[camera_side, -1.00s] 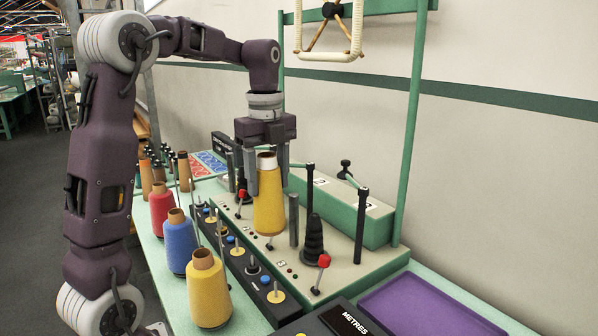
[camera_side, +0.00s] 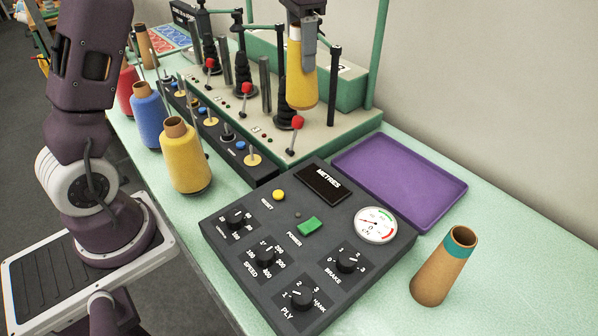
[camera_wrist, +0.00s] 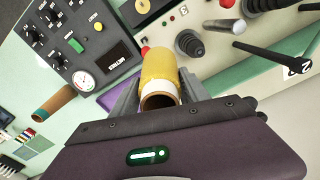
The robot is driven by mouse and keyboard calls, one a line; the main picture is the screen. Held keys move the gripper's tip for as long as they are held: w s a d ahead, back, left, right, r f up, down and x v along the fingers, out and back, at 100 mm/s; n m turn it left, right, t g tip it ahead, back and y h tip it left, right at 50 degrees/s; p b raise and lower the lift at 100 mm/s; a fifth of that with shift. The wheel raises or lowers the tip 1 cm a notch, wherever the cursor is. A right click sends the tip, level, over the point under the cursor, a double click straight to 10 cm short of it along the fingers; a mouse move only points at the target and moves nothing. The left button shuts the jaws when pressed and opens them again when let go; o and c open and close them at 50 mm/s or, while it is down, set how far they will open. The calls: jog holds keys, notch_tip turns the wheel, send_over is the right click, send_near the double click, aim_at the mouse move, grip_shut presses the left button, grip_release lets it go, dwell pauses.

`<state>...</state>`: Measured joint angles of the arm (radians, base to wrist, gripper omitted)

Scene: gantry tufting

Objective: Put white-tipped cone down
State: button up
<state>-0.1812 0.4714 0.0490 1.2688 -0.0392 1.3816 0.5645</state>
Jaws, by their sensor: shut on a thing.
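The white-tipped cone (camera_side: 302,76) is yellow, with a white band at its narrow top. My gripper (camera_side: 306,42) is shut on its upper part and holds it upright. In the side view it overlaps a black stepped holder (camera_side: 282,98) on the green-grey machine (camera_side: 338,118); whether its base touches anything is hard to tell. In the wrist view the cone (camera_wrist: 158,68) sits between my fingers (camera_wrist: 158,92), its open white-rimmed end toward the camera. Another yellow cone (camera_side: 185,158), with a brown tip, stands on the table at left.
An empty purple tray (camera_side: 400,182) lies right of the machine. A dark control panel (camera_side: 330,240) is in front of it. A brown cone with a teal tip (camera_side: 445,268) stands at right. Blue (camera_side: 148,118) and red (camera_side: 127,88) cones stand left. Posts and red-knobbed levers rise near my gripper.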

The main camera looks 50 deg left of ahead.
jog(key=w+d+f+n, duration=0.2)
jog(key=w+d+n, duration=0.15)
jog(key=d, duration=0.35)
jog(key=w+d+f+n, duration=0.2)
jog(key=w+d+f, duration=0.15)
jog(key=d, duration=0.25)
jog(key=d+m, duration=0.2)
jog(key=d, duration=1.1)
notch_tip(320, 180, down, 8)
jog(key=shift+s, duration=0.2)
jog(key=shift+f, duration=0.45)
jog(key=o, duration=1.6)
